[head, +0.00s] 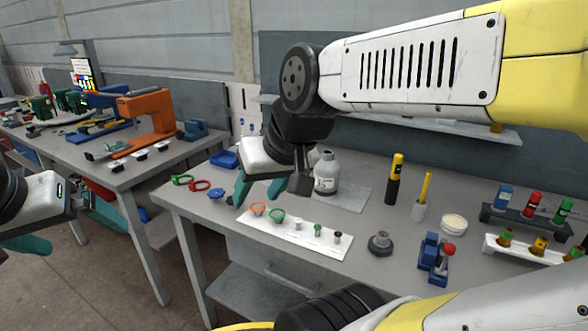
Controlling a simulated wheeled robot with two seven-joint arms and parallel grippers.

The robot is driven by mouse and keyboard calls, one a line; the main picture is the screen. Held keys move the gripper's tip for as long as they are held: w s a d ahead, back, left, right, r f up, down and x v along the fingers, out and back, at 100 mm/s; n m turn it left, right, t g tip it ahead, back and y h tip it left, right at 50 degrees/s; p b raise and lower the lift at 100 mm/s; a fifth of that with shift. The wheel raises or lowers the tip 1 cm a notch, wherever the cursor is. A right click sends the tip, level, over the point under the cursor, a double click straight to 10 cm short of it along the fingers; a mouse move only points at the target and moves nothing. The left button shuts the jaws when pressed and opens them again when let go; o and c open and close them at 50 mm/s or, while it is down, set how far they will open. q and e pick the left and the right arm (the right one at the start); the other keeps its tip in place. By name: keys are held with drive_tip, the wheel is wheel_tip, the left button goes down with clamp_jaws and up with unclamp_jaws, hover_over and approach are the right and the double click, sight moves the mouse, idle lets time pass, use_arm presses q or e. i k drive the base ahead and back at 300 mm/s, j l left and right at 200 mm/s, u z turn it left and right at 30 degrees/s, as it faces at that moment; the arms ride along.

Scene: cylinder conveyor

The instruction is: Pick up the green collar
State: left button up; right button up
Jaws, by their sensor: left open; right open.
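A green collar (277,215), a small ring, lies on a white strip (305,238) on the grey workbench, next to an orange ring (258,208). My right gripper (257,197) hangs above the strip's left end, with its teal fingers apart and pointing down. Its fingertips are close to the orange ring and just left of and above the green collar in the picture; nothing is held. My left gripper (72,228) is at the far left edge, away from this bench, open and empty, partly cut off by the frame.
Further along the strip stand several small parts (318,230). A grey bottle (326,172) stands behind my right gripper. A green clip-like ring (182,180), a red one (201,185) and a blue part (216,194) lie left. A dark round part (380,243) sits right of the strip.

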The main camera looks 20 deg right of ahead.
sight(175, 178)
drive_tip(key=i+j+z, duration=0.8)
drive_tip(key=j, duration=0.15)
drive_tip(key=j+z, duration=0.3)
drive_tip(key=i+j, duration=0.05)
drive_tip(key=j, duration=0.05)
